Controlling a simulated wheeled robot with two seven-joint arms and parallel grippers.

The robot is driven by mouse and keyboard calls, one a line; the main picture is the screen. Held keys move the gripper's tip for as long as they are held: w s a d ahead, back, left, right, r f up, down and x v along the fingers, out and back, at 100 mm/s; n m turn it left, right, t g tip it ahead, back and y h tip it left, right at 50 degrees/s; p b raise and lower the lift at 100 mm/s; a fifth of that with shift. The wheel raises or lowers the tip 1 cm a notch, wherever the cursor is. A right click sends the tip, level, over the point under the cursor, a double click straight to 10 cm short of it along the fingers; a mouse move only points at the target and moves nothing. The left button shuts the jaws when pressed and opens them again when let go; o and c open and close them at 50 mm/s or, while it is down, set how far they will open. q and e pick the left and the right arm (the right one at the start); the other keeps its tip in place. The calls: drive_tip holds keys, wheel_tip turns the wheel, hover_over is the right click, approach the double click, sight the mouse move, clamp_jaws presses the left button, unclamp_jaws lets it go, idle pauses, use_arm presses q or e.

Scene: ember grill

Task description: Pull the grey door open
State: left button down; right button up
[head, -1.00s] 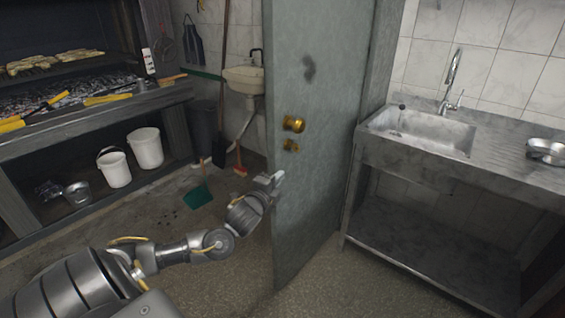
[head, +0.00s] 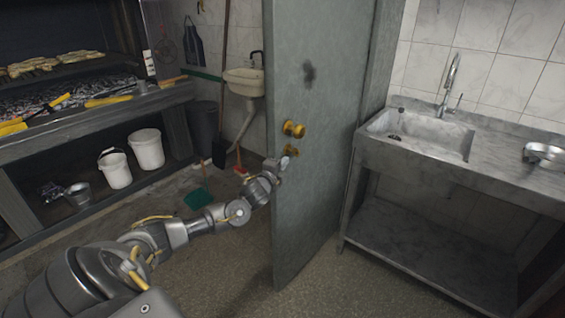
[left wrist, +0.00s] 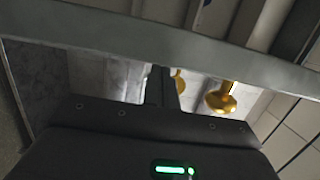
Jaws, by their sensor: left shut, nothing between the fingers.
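The grey door (head: 318,200) stands ajar in the head view, its free edge on the left. A brass knob (head: 293,129) and a smaller brass fitting (head: 291,150) sit near that edge. My left gripper (head: 287,162) is shut and empty, just below the knob and close to the door's face near its free edge; I cannot tell whether it touches. In the left wrist view, my shut left fingers (left wrist: 163,88) are in the middle, with a brass knob (left wrist: 221,98) to their right. My right gripper is not in view.
Right of the door is a stone sink counter (head: 490,160) with a metal bowl (head: 545,154). At the left is a grill bench (head: 90,118) with white buckets (head: 148,149) beneath. A green dustpan (head: 198,198) lies on the floor, beside a broom and shovel. Floor before the door is clear.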

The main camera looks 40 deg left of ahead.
use_arm(q)
drive_tip(key=shift+a, duration=0.1)
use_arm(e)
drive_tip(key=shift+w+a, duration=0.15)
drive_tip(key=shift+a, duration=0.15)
